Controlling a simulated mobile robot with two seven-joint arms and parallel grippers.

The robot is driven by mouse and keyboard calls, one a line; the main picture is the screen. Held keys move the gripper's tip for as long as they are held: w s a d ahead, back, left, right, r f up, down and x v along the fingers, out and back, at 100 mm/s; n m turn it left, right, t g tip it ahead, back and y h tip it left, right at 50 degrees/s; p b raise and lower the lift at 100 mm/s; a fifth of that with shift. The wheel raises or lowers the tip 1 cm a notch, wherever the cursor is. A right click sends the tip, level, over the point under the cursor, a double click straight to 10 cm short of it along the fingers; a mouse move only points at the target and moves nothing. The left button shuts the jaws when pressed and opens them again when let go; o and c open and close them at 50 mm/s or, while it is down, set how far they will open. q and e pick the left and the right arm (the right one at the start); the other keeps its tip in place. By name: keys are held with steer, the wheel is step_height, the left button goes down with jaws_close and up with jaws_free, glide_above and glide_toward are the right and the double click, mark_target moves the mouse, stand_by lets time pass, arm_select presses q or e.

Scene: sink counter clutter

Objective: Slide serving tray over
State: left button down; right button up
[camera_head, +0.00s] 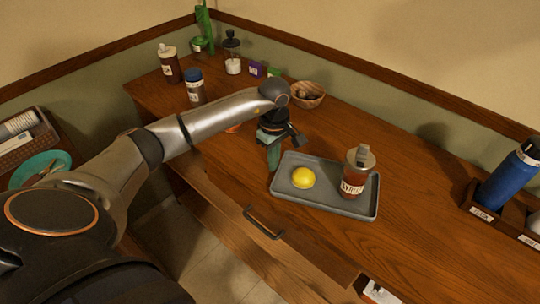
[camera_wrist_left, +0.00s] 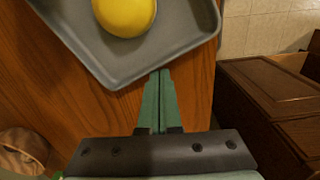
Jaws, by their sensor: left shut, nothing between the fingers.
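The grey serving tray (camera_head: 325,203) lies on the wooden counter in the head view. On it are a yellow lemon-like item (camera_head: 303,177) and a brown-red syrup bottle (camera_head: 354,180) with a grey cap. My left gripper (camera_head: 273,166) is shut and empty, fingers down at the tray's left end. In the left wrist view, the shut fingertips (camera_wrist_left: 160,76) appear at or very close to the tray's edge (camera_wrist_left: 115,75); I cannot tell whether they touch it. The yellow item (camera_wrist_left: 125,12) is partly cut off there. My right gripper is not in view.
A wooden bowl (camera_head: 307,94) and several bottles stand toward the back. A blue bottle (camera_head: 511,174) sits in a caddy at the right. The counter right of the tray (camera_head: 425,190) is clear. A drawer handle (camera_head: 262,224) is on the front below.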

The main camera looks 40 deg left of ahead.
arm_select(q)
steer(key=shift+s+d, duration=0.15)
steer(key=shift+d, duration=1.15)
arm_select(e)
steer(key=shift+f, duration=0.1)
arm_select(q)
steer(key=shift+a, duration=0.2)
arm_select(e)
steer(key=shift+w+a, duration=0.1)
